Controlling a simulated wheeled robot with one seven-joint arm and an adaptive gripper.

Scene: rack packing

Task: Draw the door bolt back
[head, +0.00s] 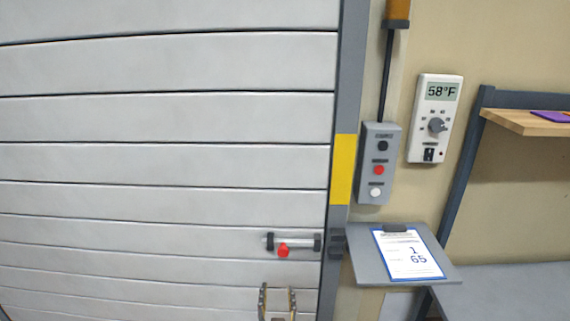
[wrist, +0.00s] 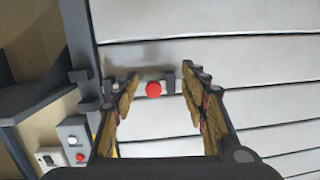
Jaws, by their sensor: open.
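The door bolt (head: 298,242) is a short grey bar in dark brackets with a red knob (head: 283,250), low on the right side of the white slatted door (head: 160,165). A dark keeper (head: 337,243) sits on the door frame to its right, with a gap visible between. My gripper (head: 277,290) is open and empty, below the bolt in the head view. In the wrist view the red knob (wrist: 153,90) shows between the open fingers (wrist: 160,95), apart from both. Whether the fingertips reach as deep as the knob I cannot tell.
Right of the frame's yellow band (head: 343,168) hang a grey button box (head: 379,165) and a thermostat (head: 435,118) reading 58°F. A small shelf (head: 362,264) with a clipboard (head: 408,254) juts out right of the bolt. The door face left of the bolt is clear.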

